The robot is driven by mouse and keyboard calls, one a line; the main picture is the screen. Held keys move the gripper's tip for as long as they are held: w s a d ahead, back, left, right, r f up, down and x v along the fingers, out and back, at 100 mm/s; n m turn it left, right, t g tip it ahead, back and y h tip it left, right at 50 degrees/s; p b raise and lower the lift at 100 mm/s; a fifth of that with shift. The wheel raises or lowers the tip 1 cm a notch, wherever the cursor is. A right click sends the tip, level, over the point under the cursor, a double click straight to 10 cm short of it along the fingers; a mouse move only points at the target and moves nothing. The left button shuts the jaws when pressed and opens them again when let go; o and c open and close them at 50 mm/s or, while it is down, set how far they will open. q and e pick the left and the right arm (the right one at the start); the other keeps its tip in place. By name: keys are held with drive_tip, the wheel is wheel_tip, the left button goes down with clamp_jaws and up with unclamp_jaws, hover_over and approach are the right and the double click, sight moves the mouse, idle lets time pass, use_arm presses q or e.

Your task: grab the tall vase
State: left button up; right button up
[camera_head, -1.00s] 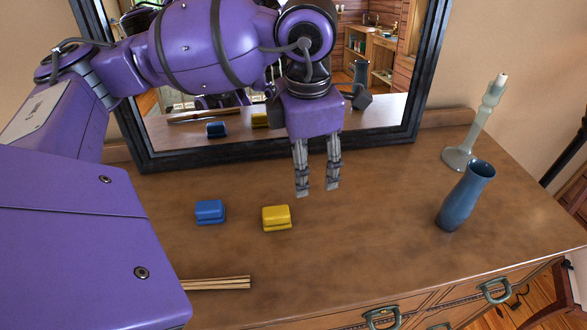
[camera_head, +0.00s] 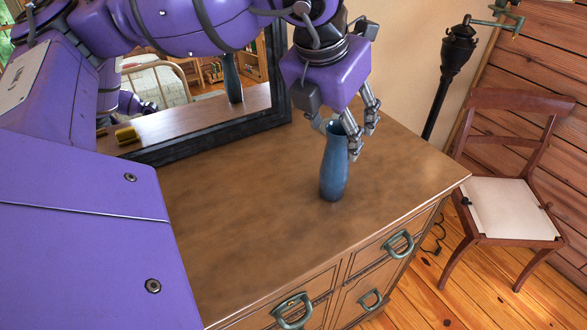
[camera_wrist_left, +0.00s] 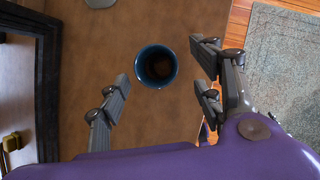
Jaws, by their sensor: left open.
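The tall blue vase (camera_head: 333,168) stands upright on the dresser top. My left gripper (camera_head: 363,142) is open and empty at the vase's upper part, with its fingers pointing down. One finger overlaps the vase's neck in the head view; I cannot tell whether they touch. In the left wrist view, the vase's round dark mouth (camera_wrist_left: 156,66) lies between the spread fingertips (camera_wrist_left: 160,75), with gaps on both sides. My right gripper is out of view.
The dresser (camera_head: 240,215) is clear left of the vase. A black-framed mirror (camera_head: 210,138) stands behind. The dresser's right edge is near the vase. A black lamp stand (camera_head: 446,80) and a chair (camera_head: 508,210) stand beyond it.

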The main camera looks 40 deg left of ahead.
sight(338, 146)
use_arm(q)
drive_tip(key=x, duration=0.6)
drive_tip(key=shift+s+a+f+p, duration=0.15)
drive_tip(key=shift+s+f+p, duration=0.05)
drive_tip(key=shift+f+p, duration=0.1)
drive_tip(key=shift+r, duration=0.15)
clamp_jaws()
